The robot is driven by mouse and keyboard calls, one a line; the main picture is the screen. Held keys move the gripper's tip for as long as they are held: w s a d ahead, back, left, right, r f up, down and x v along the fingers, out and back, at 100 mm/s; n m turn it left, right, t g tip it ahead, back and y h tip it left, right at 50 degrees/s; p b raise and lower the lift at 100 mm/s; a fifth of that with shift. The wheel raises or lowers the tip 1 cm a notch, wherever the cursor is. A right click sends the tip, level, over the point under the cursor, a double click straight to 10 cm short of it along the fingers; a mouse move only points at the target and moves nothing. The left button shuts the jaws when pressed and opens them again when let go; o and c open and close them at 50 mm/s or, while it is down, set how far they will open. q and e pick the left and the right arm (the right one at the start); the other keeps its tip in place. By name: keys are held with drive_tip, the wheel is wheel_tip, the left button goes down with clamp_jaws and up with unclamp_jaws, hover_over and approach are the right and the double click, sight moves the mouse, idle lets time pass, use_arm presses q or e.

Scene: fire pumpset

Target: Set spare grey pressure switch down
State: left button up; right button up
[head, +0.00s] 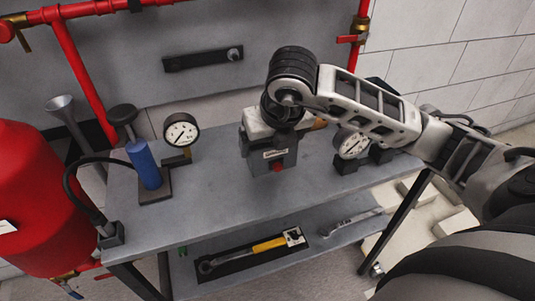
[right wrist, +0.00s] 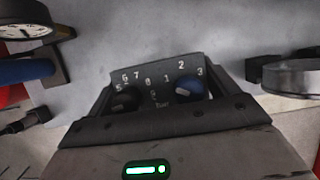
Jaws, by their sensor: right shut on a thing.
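The grey pressure switch (head: 270,157) is a boxy grey unit with a pale label and a red part low on its front. It hangs upright below my right gripper (head: 280,122), over the middle of the grey bench top (head: 215,205). My right gripper is shut on it. In the right wrist view the switch (right wrist: 158,70) shows a numbered scale face between the gripper's fingers (right wrist: 157,97). Whether its underside touches the bench or is slightly above cannot be told. My left gripper is not in view.
A blue hand pump (head: 145,165) and a pressure gauge (head: 181,131) stand on the bench at left. Another gauge (head: 352,145) stands close on the right. The lower shelf holds a yellow-handled tool (head: 268,245) and a wrench (head: 350,222). The front middle of the bench is clear.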

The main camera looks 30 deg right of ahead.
sight(270, 153)
drive_tip(key=b+x, duration=0.2)
drive_tip(key=x, duration=0.2)
drive_tip(key=shift+d+f, duration=0.15)
drive_tip(key=shift+f, duration=0.25)
drive_tip(key=shift+s+f, duration=0.1)
drive_tip(key=shift+s, duration=0.05)
drive_tip(key=o, duration=1.1)
drive_tip(key=shift+c, duration=0.2)
drive_tip(key=p+v, duration=0.1)
drive_tip(key=v, duration=1)
drive_tip(key=shift+p, duration=0.3)
drive_tip(key=shift+s+r, duration=0.25)
drive_tip(key=shift+r, duration=0.3)
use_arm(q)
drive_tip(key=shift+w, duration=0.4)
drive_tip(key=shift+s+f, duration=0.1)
